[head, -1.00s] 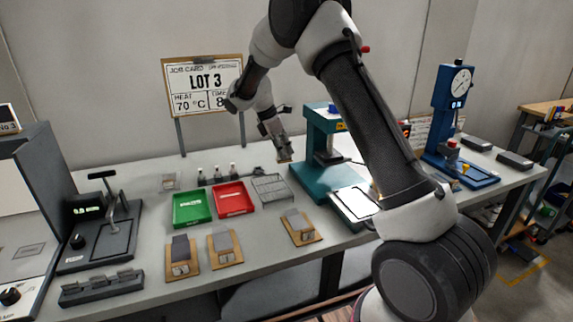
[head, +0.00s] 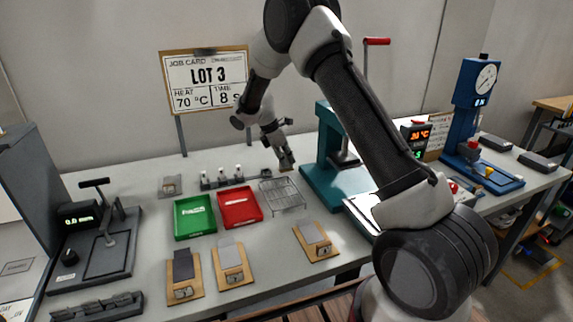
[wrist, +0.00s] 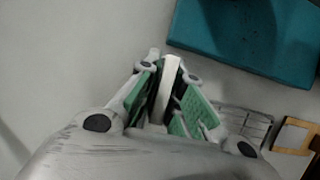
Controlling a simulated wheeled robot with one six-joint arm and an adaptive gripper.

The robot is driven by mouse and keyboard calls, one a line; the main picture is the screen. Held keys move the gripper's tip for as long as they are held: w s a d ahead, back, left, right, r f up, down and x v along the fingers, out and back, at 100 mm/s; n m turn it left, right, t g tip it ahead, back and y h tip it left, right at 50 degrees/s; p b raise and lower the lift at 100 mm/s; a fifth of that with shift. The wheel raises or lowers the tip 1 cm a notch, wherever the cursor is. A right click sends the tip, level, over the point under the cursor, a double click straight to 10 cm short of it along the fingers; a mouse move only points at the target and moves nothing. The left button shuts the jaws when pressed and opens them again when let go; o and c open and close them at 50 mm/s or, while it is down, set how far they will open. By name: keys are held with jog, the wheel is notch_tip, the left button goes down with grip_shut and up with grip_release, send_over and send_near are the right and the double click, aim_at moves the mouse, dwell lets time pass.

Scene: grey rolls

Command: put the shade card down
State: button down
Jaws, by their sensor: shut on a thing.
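My gripper (head: 286,162) hangs above the back of the bench, near the wire rack, left of the teal press. In the wrist view my gripper (wrist: 168,88) has its green pads on both sides of a thin white piece (wrist: 171,78), seen nearly edge-on. It looks like the shade card, but its face is hidden. In the head view the held piece is too small to make out clearly. The held piece is above the surface, apart from the rack.
A wire rack (head: 283,193), a red tray (head: 239,206) and a green tray (head: 194,215) lie below. The teal press (head: 342,183) stands right. Several wooden boards with grey pieces lie in front, one here (head: 231,262). A job card sign (head: 205,82) stands behind.

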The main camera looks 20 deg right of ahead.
jog(key=shift+f, duration=0.95)
jog(key=c, duration=1.6)
grip_release()
jog(key=shift+f, duration=0.1)
jog(key=shift+o, duration=0.2)
